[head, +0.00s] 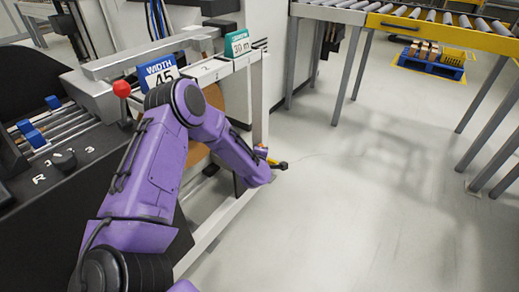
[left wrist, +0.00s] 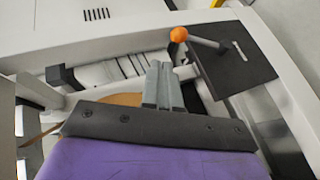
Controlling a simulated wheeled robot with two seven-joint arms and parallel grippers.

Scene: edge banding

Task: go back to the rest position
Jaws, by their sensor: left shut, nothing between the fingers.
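My left arm, purple with black joints, reaches in from the lower left of the head view and bends down beside the machine's white frame. My left gripper shows in the left wrist view (left wrist: 163,88), with its two grey fingers together and nothing between them. It points toward the white machine frame (left wrist: 120,35). A lever with an orange knob (left wrist: 179,35) stands on a dark plate just beyond and to the right of the fingers. My right gripper is in neither view.
The edge banding machine carries a blue "WIDTH 45" sign (head: 159,73), a green "30 m" sign (head: 238,43) and a red knob (head: 122,89). A roller conveyor (head: 400,22) stands at the back right, with a blue pallet (head: 430,65) behind. The floor (head: 360,200) at right is clear.

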